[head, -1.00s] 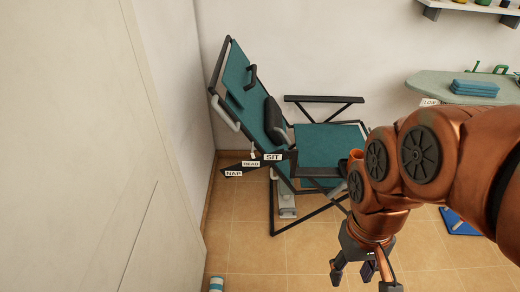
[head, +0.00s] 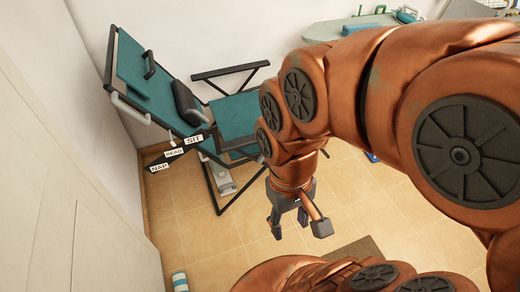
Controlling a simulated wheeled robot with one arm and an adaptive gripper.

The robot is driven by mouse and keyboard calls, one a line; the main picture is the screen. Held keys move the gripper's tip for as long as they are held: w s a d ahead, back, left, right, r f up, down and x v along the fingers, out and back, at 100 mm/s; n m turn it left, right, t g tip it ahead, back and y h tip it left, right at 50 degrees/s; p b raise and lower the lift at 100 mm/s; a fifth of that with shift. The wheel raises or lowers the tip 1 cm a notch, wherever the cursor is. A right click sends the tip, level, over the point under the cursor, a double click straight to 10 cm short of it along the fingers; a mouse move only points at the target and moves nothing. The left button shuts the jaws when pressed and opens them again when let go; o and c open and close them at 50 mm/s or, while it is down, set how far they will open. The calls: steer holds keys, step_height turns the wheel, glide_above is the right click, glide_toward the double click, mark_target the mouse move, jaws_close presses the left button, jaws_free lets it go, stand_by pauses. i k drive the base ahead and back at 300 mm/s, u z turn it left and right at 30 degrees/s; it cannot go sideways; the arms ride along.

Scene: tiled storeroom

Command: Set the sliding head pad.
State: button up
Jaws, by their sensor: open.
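A teal folding recliner chair (head: 235,117) with a dark frame stands against the back wall, its backrest (head: 150,88) leaning to the left. A dark cushion (head: 187,103), which looks like the head pad, lies low on the backrest near the seat. A dark handle-like bar (head: 150,65) shows higher on the backrest. Small labels reading SIT (head: 194,140), READ (head: 174,152) and NAP (head: 159,167) are beside the chair's lower frame. My gripper (head: 298,222) points down, open and empty, over the floor to the right of the chair and apart from it.
An ironing board (head: 325,31) with folded blue cloth (head: 361,28) stands at the back right. A striped roll (head: 180,281) is on the floor at the lower left. A pale panel (head: 60,215) closes off the left. Tiled floor (head: 205,225) in front of the chair is clear.

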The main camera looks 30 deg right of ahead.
mark_target(187, 108)
steer(key=u, duration=0.6)
steer(key=i, duration=0.65)
steer(key=u, duration=0.5)
